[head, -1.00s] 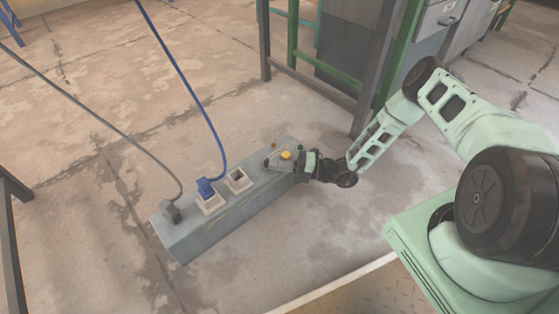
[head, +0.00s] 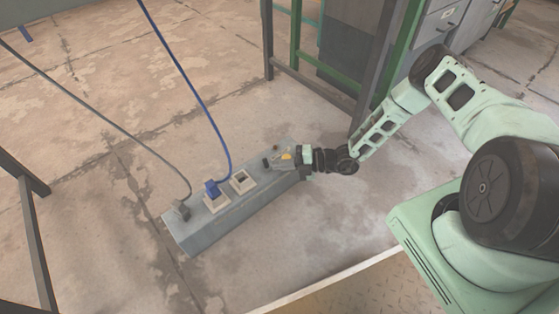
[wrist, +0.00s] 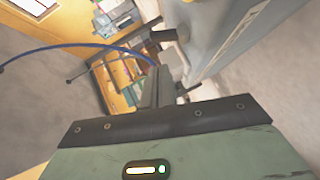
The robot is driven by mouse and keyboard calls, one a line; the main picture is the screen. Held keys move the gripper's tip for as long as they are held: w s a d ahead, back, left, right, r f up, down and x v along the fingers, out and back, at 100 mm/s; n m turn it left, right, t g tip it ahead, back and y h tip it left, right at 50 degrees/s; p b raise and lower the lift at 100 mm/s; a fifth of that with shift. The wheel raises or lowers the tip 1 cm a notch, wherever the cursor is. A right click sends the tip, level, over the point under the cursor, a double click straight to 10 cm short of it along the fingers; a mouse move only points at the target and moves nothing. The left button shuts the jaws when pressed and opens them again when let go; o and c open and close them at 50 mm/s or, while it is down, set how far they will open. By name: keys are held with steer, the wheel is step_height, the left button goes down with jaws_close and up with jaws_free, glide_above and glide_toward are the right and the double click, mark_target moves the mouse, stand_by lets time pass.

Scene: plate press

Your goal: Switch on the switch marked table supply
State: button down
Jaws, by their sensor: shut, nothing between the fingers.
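A long grey-blue supply box (head: 222,228) lies on the floor in the head view. My gripper (head: 275,163) is over its right end, with its shut, empty fingers pointing left along the top. In the wrist view my shut fingers (wrist: 155,85) lie beside the box (wrist: 215,35), with a black handle-like part (wrist: 161,36) just ahead. No switch marking is readable, and contact is unclear.
A grey plug (head: 182,209) and a blue plug (head: 211,188) with cables rising from them sit on the box's left part. An empty white socket (head: 243,183) lies between them and my gripper. A metal frame (head: 315,85) stands behind; open floor lies in front.

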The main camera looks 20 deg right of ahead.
steer(key=r+p+v, duration=0.1)
steer(key=p+v, duration=0.2)
steer(key=v, duration=0.8)
steer(key=shift+s+a+r, duration=0.2)
steer(key=shift+s+a, duration=0.05)
steer(key=shift+a, duration=0.1)
steer(key=s+a+r+n+g+h, duration=0.3)
steer(key=a+r+n+g, duration=0.35)
steer(key=r+n, duration=0.6)
steer(key=s+a+r+n+g+h, duration=0.25)
steer(key=a+r+n+g, duration=0.35)
steer(key=r+n, duration=0.6)
steer(key=s+a+r+n+t+h+p, duration=0.1)
steer(key=s+a+r+n+t+h, duration=0.2)
steer(key=s+r+n, duration=0.8)
steer(key=s+a+r+n+t+h, duration=0.1)
steer(key=s+r+n+t+h, duration=0.45)
steer(key=n, duration=1.05)
step_height(320, 180, up, 37)
steer(key=s+g+p, duration=0.1)
steer(key=g+p, duration=0.1)
steer(key=p, duration=3.6)
steer(key=shift+s+d+f+g, duration=0.15)
steer(key=shift+s+g, duration=0.05)
steer(key=shift+g, duration=0.1)
steer(key=shift+w+f, duration=0.1)
